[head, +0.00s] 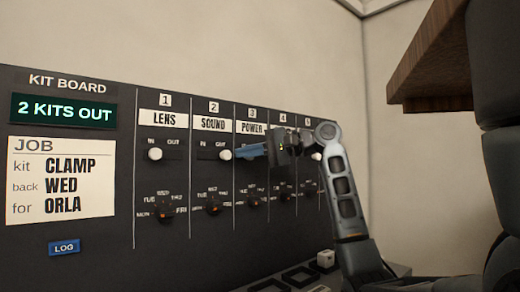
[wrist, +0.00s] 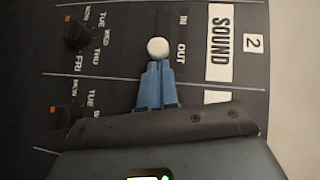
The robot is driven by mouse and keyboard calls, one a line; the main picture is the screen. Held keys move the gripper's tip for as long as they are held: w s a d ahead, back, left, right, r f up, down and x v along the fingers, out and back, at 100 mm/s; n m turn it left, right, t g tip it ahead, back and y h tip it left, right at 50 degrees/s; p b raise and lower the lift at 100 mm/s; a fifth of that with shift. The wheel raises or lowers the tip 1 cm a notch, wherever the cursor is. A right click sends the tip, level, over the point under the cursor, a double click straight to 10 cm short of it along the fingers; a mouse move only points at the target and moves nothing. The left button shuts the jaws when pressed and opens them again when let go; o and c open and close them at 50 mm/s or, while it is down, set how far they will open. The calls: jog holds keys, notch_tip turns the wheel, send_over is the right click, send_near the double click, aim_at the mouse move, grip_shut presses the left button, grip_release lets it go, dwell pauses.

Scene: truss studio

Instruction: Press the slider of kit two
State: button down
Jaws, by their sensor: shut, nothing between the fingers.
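Column 2 of the kit board, labelled SOUND (head: 213,125), has a white slider knob (head: 225,155) at the OUT end of its slot. The same knob (wrist: 158,49) shows in the wrist view beside the word OUT. My gripper (head: 240,154) is shut and empty, its blue fingers reaching in from the right. In the wrist view the fingertips (wrist: 157,68) are right at the knob's edge; I cannot tell whether they touch it.
The LENS knob (head: 155,154) sits at IN. A row of day dials (head: 213,208) runs below the sliders. My arm partly hides columns 3 to 5. The display (head: 62,112) reads 2 KITS OUT; the job card (head: 61,177) reads CLAMP, WED, ORLA. A wooden shelf (head: 425,65) overhangs at right.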

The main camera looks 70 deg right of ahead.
aim_at(225, 152)
jog(key=shift+w+f, duration=0.1)
jog(key=shift+w, duration=0.15)
jog(key=shift+a, duration=0.1)
jog(key=w+a, duration=0.1)
jog(key=w+a+p, duration=0.1)
jog(key=a, duration=0.1)
jog(key=w+a+p, duration=0.1)
jog(key=shift+a, duration=0.35)
